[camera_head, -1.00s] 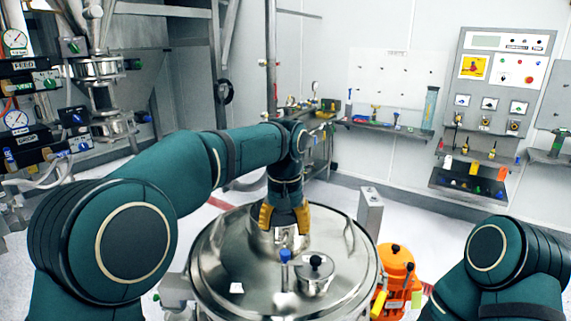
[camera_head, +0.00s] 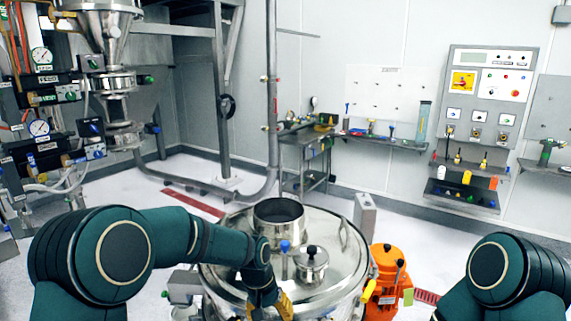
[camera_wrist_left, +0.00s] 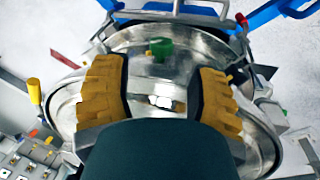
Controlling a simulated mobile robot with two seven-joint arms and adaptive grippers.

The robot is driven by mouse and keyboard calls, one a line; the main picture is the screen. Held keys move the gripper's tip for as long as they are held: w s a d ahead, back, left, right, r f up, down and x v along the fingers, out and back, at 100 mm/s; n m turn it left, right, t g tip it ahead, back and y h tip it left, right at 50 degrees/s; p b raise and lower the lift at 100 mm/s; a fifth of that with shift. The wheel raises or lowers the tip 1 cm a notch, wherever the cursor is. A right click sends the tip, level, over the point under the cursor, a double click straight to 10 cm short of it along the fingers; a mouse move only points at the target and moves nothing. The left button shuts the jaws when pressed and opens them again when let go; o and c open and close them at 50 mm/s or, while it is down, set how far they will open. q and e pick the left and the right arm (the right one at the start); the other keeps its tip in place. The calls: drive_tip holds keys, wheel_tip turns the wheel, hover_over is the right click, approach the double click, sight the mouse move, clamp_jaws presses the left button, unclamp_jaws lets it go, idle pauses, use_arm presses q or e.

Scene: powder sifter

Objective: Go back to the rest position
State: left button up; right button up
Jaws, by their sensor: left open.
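My left gripper (camera_head: 268,306) is low at the near side of the steel sifter, its yellow fingers partly cut by the bottom edge of the head view. In the left wrist view the fingers (camera_wrist_left: 160,98) are spread wide with nothing held between them. Behind them is a round steel surface with a green part (camera_wrist_left: 160,48). The sifter's lid (camera_head: 335,262) shows an open round port (camera_head: 279,215) at the back, a small knobbed cap (camera_head: 312,265) and a blue-topped fitting (camera_head: 285,246). My right arm's upper part shows at the lower right; its gripper is out of view.
An orange motor-like unit (camera_head: 386,283) stands right of the sifter. A grey post (camera_head: 364,215) stands behind it. Gauges and valves (camera_head: 40,128) fill the left side. A wall shelf (camera_head: 380,140) and control panel (camera_head: 488,100) are at the back. Open floor lies behind the sifter.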

use_arm(q)
drive_tip(key=s+a+f+n+t+h, duration=0.15)
drive_tip(key=s+a+f, duration=0.25)
drive_tip(key=s+f, duration=0.55)
drive_tip(key=s+a+f+n+t, duration=0.1)
drive_tip(key=s+a+f+n, duration=0.15)
drive_tip(key=s+f, duration=0.7)
wheel_tip(320, 180, down, 10)
drive_tip(key=s+b, duration=0.2)
drive_tip(key=b, duration=0.8)
drive_tip(key=shift+r, duration=0.2)
drive_tip(key=shift+a+g, duration=0.1)
drive_tip(key=shift+g, duration=0.15)
